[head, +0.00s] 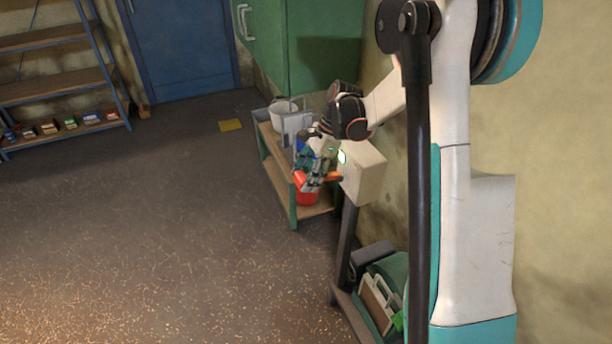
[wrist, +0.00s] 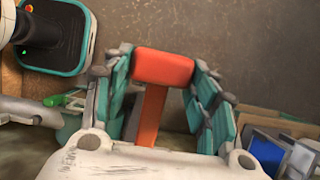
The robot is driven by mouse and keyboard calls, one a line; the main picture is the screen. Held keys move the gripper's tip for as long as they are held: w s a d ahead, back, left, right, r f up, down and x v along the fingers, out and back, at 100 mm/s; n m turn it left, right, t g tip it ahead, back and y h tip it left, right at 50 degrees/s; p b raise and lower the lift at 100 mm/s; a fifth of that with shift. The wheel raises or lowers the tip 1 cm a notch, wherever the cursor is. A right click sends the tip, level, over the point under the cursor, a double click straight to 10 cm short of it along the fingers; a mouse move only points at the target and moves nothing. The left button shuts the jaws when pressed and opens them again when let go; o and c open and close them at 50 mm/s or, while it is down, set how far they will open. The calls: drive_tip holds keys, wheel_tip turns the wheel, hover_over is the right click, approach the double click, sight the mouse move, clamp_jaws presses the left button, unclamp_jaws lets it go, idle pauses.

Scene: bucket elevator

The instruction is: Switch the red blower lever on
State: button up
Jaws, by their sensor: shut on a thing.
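The red blower lever (wrist: 163,67) is in the wrist view, a broad red-orange bar on a narrower stem. My gripper (wrist: 162,58) has its teal fingers on both sides of this bar and is shut on it. In the head view the lever (head: 332,177) shows as a small orange piece at the front of a pale control box (head: 364,175) on a dark post. My gripper (head: 310,172) is at the left side of that box. The fingers hide part of the lever there.
A green-framed bench (head: 292,212) stands behind the gripper, with a grey bucket (head: 284,112) on top. A red bucket (head: 306,197) shows just below the gripper. A green cabinet (head: 325,45) is behind. The floor to the left is clear.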

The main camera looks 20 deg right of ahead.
drive_tip(key=shift+d+f, duration=0.1)
drive_tip(key=shift+d, duration=0.15)
drive_tip(key=o, duration=1.4)
drive_tip(key=shift+d, duration=0.1)
drive_tip(key=shift+o, duration=0.6)
drive_tip(key=shift+d, duration=0.15)
drive_tip(key=shift+a, duration=0.25)
drive_tip(key=shift+d+r, duration=0.15)
drive_tip(key=shift+r, duration=0.25)
drive_tip(key=v, duration=1.1)
drive_tip(key=shift+r, duration=0.1)
